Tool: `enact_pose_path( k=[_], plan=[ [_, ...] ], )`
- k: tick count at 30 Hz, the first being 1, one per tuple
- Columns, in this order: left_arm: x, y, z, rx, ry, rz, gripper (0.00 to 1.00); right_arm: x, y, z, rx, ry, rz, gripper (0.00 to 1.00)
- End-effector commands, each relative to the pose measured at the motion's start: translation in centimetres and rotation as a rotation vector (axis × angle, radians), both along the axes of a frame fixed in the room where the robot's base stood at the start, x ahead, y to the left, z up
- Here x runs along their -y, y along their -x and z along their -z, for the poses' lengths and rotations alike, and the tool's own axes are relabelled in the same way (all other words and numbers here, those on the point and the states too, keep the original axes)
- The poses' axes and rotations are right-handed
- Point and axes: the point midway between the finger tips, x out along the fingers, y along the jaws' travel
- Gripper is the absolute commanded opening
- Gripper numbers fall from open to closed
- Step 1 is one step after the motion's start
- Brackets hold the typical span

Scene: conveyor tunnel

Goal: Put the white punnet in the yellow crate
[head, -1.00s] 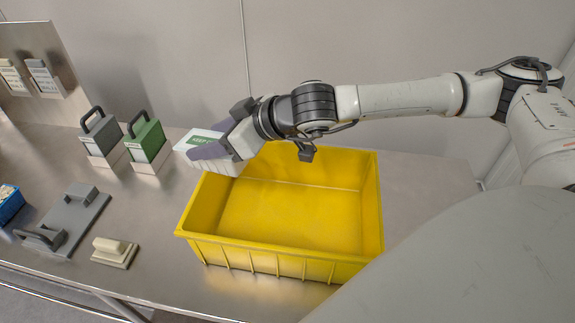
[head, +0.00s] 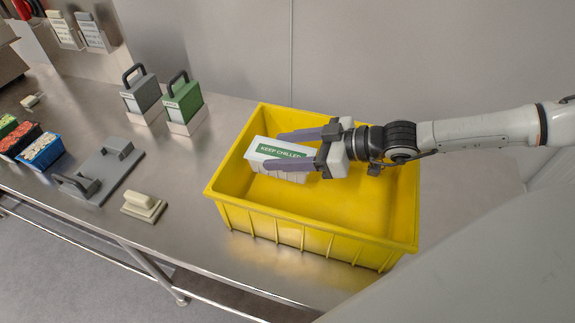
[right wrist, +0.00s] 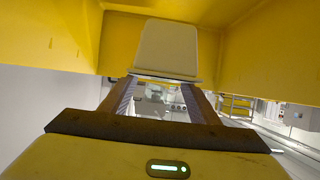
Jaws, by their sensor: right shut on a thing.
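The white punnet (head: 278,153) has a white lid with a green "KEEP CHILLED" label. My right gripper (head: 273,149) is shut on it, one finger along each side. The punnet is within the left part of the yellow crate's (head: 312,236) opening in the head view. I cannot tell whether it touches the crate floor. In the right wrist view the pale punnet (right wrist: 167,48) is between the fingertips, with yellow crate walls (right wrist: 55,35) around it. The crate stands on the steel table and shows nothing else inside. My left gripper is not in view.
A grey board with handles (head: 100,170) and a cream block (head: 143,206) lie nearer. Filled punnets (head: 42,152) are at far left. Bare table lies between.

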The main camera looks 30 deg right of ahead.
Motion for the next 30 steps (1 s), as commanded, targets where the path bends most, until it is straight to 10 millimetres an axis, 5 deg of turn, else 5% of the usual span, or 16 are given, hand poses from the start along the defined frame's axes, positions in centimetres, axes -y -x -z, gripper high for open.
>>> enact_pose_path(
  k=[10,30],
  plan=[
    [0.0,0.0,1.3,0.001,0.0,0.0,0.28,0.0,-0.1,3.9,0.002,-0.003,0.0,0.0],
    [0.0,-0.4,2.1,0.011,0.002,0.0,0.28,0.0,-0.1,5.2,0.005,-0.002,0.0,0.0]
  ],
)
